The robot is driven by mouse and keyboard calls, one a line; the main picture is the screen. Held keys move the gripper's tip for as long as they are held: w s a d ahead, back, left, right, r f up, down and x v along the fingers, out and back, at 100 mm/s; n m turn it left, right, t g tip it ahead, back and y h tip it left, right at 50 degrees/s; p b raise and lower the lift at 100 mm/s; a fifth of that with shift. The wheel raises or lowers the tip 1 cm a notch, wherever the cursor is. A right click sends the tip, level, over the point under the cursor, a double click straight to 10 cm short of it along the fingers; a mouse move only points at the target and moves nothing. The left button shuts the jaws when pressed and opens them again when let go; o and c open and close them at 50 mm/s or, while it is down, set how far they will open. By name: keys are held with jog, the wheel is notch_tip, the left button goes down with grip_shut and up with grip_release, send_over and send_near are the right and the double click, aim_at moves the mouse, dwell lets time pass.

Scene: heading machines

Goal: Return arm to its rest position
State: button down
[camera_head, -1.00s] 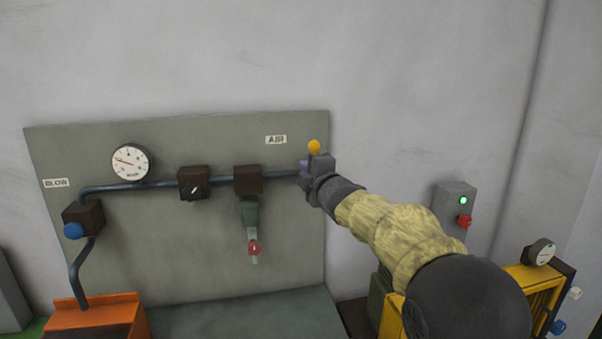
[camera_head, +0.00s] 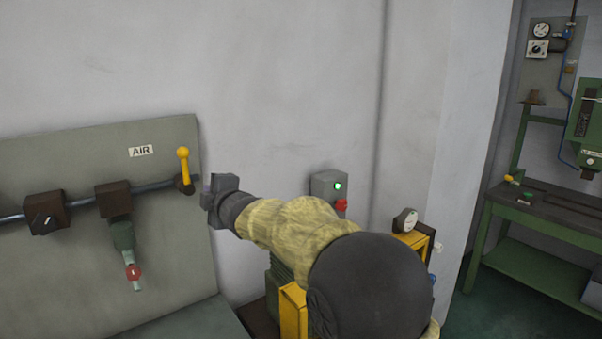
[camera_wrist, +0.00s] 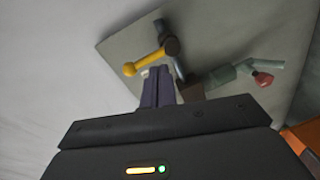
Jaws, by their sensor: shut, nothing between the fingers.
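My arm reaches from the lower right of the head view toward the right edge of the grey air panel (camera_head: 170,240). My gripper (camera_head: 207,198) is just right of the yellow-handled air valve (camera_head: 184,168), apart from it in that view. The valve's yellow handle points up. In the wrist view the shut, empty fingers (camera_wrist: 158,88) show in front of the panel, with the yellow handle (camera_wrist: 148,60) just beyond their tips.
Left of the valve are a pipe with dark fittings (camera_head: 115,198) and a hanging green part with a red knob (camera_head: 133,271). A green workbench (camera_head: 540,215) is at far right.

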jog(key=s+d+f+m+g+h, duration=0.1)
jog(key=s+d+f+m+h, duration=0.2)
jog(key=d+f, duration=0.45)
jog(key=s+d+f+m+g+h, duration=0.15)
jog(key=d+f+m, duration=0.35)
jog(key=d, duration=0.5)
jog(key=s+d+f+m+g+h, duration=0.15)
jog(key=d+f+m+h, duration=0.3)
jog(key=d, duration=0.45)
jog(key=s+d+f+m+g, duration=0.3)
jog(key=s+d+f+m, duration=0.2)
jog(key=s, duration=0.6)
jog(key=s+d+f+m+g+h, duration=0.1)
jog(key=s+d+f+m+g, duration=0.2)
jog(key=s, duration=0.9)
jog(key=d+f+m, duration=0.2)
jog(key=d+f, duration=0.1)
jog(key=d, duration=0.1)
jog(key=shift+s+d+m, duration=0.3)
jog(key=shift+m, duration=0.05)
jog(key=shift+w, duration=0.15)
